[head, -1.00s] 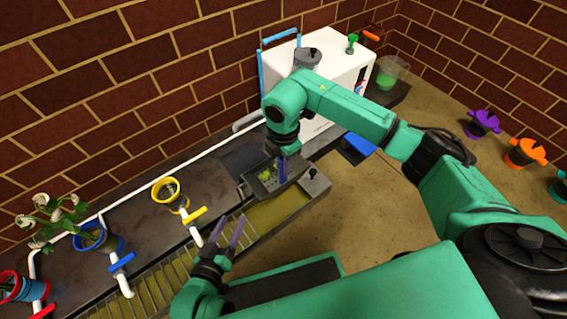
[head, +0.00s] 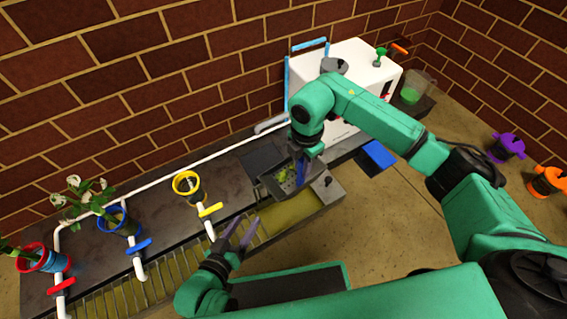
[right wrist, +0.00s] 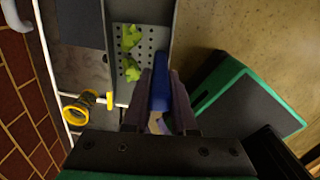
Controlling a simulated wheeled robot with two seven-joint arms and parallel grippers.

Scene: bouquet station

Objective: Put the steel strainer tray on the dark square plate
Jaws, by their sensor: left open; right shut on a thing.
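The steel strainer tray (head: 284,184) is a grey perforated tray with green scraps on it, above the right end of the trough. It shows from above in the right wrist view (right wrist: 147,45). My right gripper (right wrist: 161,86) is shut on its blue handle (right wrist: 160,95). In the head view the right gripper (head: 301,166) partly hides the tray. The dark square plate (head: 262,155) lies on the counter just behind and left of the tray; it also shows in the right wrist view (right wrist: 80,22). My left gripper (head: 240,233) is open and empty over the trough's front edge.
A white machine (head: 345,75) stands behind my right arm. A yellow-rimmed pot (head: 186,184), a blue pot (head: 118,222) and a red-rimmed pot (head: 45,258) stand left along a white pipe with coloured valves. The slatted trough (head: 160,275) runs along the front.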

